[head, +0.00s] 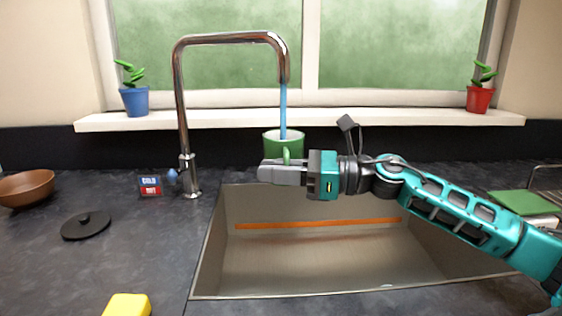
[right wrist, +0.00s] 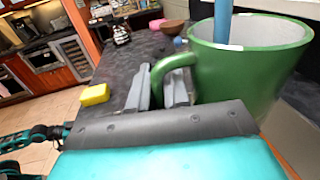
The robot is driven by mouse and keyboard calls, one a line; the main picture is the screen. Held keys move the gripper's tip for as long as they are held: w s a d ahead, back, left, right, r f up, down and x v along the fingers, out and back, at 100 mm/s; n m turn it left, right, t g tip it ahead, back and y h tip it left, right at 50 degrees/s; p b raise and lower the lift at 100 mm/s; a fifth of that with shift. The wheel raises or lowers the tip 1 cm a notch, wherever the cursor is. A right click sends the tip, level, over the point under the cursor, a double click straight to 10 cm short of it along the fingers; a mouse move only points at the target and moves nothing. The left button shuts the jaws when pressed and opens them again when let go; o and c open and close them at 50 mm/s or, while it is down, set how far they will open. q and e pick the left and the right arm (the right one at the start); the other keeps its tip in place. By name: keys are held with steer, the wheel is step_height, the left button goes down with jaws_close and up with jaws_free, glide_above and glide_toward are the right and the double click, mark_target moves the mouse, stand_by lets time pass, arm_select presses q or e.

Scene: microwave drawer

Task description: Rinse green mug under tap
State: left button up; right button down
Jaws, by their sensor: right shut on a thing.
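The green mug (head: 295,142) is held upright under the chrome tap (head: 229,39), above the back of the sink. A blue stream of water (head: 283,108) runs from the spout into the mug. My right gripper (head: 274,173) is shut on the mug's handle. In the right wrist view the green mug (right wrist: 250,62) fills the upper right, its handle between the fingers of my right gripper (right wrist: 165,88). The blue stream (right wrist: 222,20) enters the mug there too. A blue tap knob (head: 172,176) is at the tap's base. My left gripper is not in view.
The sink (head: 300,262) has an orange stripe inside. A brown bowl (head: 27,187), a black lid (head: 86,225) and a yellow sponge-like block (head: 127,305) are on the left counter. A green item (head: 526,202) lies at right. Blue and red plant pots (head: 134,101) (head: 480,98) stand on the sill.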

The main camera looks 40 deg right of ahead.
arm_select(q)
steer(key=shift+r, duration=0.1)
arm_select(e)
steer(key=shift+w+a+r, duration=0.1)
steer(key=shift+w+a, duration=0.05)
steer(key=shift+w, duration=0.15)
